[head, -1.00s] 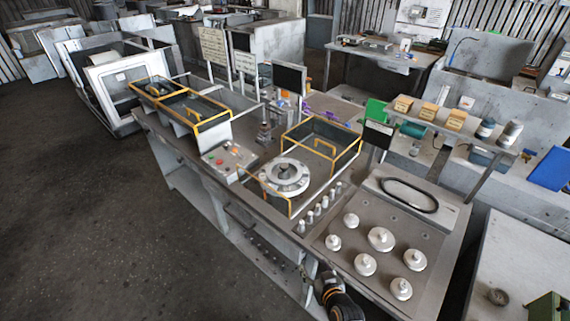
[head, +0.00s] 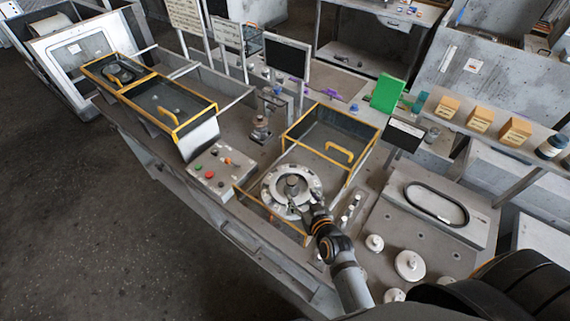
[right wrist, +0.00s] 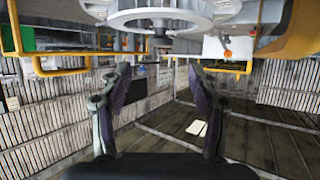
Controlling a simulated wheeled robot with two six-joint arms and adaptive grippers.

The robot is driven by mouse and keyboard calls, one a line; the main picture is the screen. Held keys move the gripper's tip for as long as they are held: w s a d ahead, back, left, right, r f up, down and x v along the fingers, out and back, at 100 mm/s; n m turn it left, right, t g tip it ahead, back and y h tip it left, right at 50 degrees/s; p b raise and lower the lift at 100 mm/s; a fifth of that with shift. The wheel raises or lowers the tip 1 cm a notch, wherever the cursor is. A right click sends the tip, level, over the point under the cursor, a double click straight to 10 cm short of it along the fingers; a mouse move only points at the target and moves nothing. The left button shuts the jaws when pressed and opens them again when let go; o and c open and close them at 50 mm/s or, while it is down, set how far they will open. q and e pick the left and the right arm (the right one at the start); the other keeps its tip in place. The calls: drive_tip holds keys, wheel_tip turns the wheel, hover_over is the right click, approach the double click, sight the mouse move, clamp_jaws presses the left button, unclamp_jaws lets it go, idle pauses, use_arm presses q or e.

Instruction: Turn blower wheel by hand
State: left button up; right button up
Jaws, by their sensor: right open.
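The blower wheel (head: 270,192), a pale round ring with a dark grey hub in its middle, sits in the yellow-framed housing on the bench. It also shows at the top of the right wrist view (right wrist: 150,17), which looks upside down. My right gripper (head: 312,207) is at the wheel's near right rim in the head view and covers a little of it. In the right wrist view my right gripper (right wrist: 160,70) has its two fingers spread with nothing between them. I cannot tell whether it touches the wheel. My left gripper is not in view.
A yellow-framed clear guard (head: 335,135) stands open behind the wheel. A control box (head: 215,172) with coloured buttons is at its left. White knobs (head: 409,265) and a plate with a black oval ring (head: 436,204) are at the right. A small black sign (head: 405,136) stands behind.

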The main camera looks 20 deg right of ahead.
sight(293, 182)
drive_tip(key=shift+w, duration=0.1)
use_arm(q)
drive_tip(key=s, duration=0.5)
use_arm(e)
drive_tip(key=x, duration=0.2)
drive_tip(key=shift+w, duration=0.45)
drive_tip(key=b+x, duration=0.1)
drive_tip(key=x, duration=0.1)
drive_tip(key=f+b+x, duration=0.1)
drive_tip(key=x, duration=0.1)
drive_tip(key=shift+w+f, duration=0.1)
drive_tip(key=shift+w, duration=0.1)
drive_tip(key=shift+b+x, duration=0.75)
drive_tip(key=shift+x, duration=0.1)
drive_tip(key=shift+r, duration=0.35)
drive_tip(key=shift+c, duration=0.3)
drive_tip(key=c, duration=0.5)
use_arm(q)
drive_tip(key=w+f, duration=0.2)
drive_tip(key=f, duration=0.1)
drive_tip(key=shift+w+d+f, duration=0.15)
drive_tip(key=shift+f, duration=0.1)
use_arm(e)
clamp_jaws()
